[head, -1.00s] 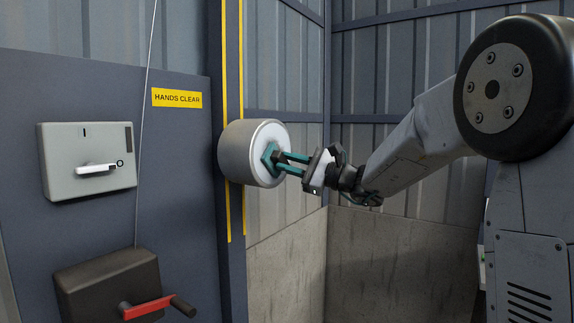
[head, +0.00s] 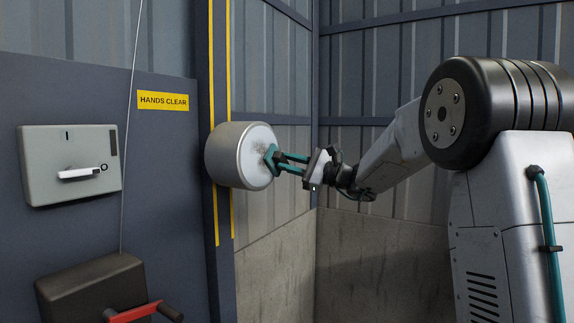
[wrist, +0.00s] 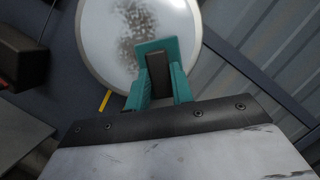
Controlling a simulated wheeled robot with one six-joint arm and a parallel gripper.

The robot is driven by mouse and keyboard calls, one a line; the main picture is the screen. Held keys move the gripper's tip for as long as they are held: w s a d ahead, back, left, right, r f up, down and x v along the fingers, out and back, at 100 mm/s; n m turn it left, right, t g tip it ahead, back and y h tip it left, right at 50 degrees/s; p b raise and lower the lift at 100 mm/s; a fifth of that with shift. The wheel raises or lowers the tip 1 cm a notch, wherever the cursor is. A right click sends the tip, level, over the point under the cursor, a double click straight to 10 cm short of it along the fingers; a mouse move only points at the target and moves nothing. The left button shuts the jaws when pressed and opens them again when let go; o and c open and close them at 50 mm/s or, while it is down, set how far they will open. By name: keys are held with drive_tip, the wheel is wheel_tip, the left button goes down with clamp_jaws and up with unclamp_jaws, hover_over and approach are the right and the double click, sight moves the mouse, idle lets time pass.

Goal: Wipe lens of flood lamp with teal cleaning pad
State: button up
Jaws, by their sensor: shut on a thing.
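The flood lamp (head: 228,155) is a round grey drum on the dark post, its pale lens (head: 259,172) facing right. A brownish-grey speckled smudge (wrist: 137,35) marks the lens in the wrist view. My gripper (head: 275,159) reaches in from the right with two teal fingers; its tip is at the lens's right side. It is shut on the teal cleaning pad, which is hard to tell apart from the fingers of the same colour. A dark block (wrist: 158,72) shows between the teal parts in the wrist view. I cannot tell whether the pad touches the lens.
A grey switch box (head: 70,188) with a white handle is on the panel at left. Below it is a dark box (head: 90,285) with a red crank (head: 135,312). A thin cable (head: 130,120) hangs there.

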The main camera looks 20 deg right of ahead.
drive_tip(key=shift+s+a+r, duration=0.25)
drive_tip(key=shift+s+a, duration=0.5)
drive_tip(key=shift+a, duration=0.25)
drive_tip(key=shift+s+a+r, duration=0.25)
drive_tip(key=shift+s+a, duration=0.45)
drive_tip(key=shift+a, duration=0.25)
drive_tip(key=shift+s+a+r, duration=0.25)
drive_tip(key=shift+s+a, duration=0.5)
drive_tip(key=shift+a, duration=0.25)
drive_tip(key=shift+s+a, duration=0.45)
drive_tip(key=shift+a, duration=0.25)
drive_tip(key=shift+s+a, duration=0.45)
drive_tip(key=shift+a, duration=0.25)
drive_tip(key=shift+r, duration=0.8)
drive_tip(key=shift+w+d, duration=0.65)
drive_tip(key=shift+d, duration=0.2)
drive_tip(key=shift+w+d, duration=0.6)
drive_tip(key=shift+d, duration=0.2)
drive_tip(key=shift+w+d, duration=0.6)
drive_tip(key=shift+d, duration=0.3)
drive_tip(key=shift+w+d, duration=0.6)
drive_tip(key=shift+d, duration=0.35)
drive_tip(key=shift+w+d, duration=0.6)
drive_tip(key=shift+d, duration=0.3)
drive_tip(key=shift+s, duration=0.1)
drive_tip(key=shift+s+d, duration=0.9)
drive_tip(key=shift+s, duration=0.3)
drive_tip(key=shift+s+d, duration=0.85)
drive_tip(key=shift+s, duration=0.3)
